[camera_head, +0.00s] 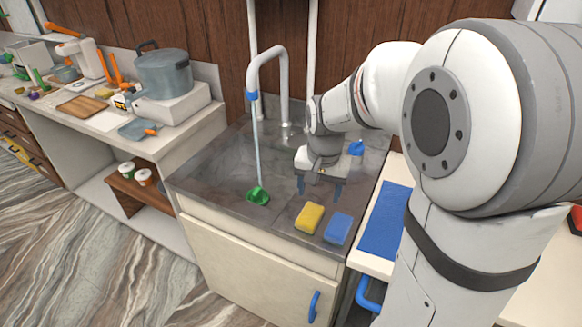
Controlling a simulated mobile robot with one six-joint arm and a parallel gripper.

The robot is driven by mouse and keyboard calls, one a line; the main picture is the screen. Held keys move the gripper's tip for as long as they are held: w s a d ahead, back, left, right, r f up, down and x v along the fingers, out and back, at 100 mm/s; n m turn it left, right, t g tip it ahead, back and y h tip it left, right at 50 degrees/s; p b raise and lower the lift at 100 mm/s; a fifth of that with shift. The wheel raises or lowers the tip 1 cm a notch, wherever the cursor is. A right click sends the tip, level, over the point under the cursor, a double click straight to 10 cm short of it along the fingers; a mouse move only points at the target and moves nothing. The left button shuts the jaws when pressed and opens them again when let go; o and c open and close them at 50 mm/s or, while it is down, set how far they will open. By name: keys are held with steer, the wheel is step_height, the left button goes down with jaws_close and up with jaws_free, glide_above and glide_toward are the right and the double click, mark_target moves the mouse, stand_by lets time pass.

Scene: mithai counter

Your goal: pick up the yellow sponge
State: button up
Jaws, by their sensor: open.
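The yellow sponge (309,218) lies flat near the front edge of the grey sink counter (225,190). A blue sponge (337,229) lies just to its right, with a narrow gap between them. My gripper (319,189) is above and behind the sponges, pointing down. Its two blue fingers are spread apart with nothing between them. It is a little beyond the yellow sponge and does not appear to touch it.
A tall faucet (283,85) rises behind, with a water stream falling to a green item (258,195) left of the gripper. A small blue item (356,147) sits behind right. A blue mat (385,221) lies right. A large pot (164,73) stands on the left counter.

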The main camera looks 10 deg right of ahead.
steer(key=m+g, duration=0.1)
steer(key=m, duration=0.1)
glide_above(310, 213)
step_height(310, 213, down, 7)
steer(key=shift+r+b, duration=0.1)
steer(key=shift+b, duration=0.2)
steer(key=shift+w+f, duration=0.2)
steer(key=shift+f, duration=0.15)
steer(key=f, duration=0.2)
steer(key=f+p, duration=0.1)
steer(key=f, duration=0.4)
steer(key=shift+s+f, duration=0.3)
steer(key=shift+c, duration=0.4)
steer(key=c, duration=0.7)
steer(key=shift+o, duration=0.2)
steer(key=shift+r, duration=0.1)
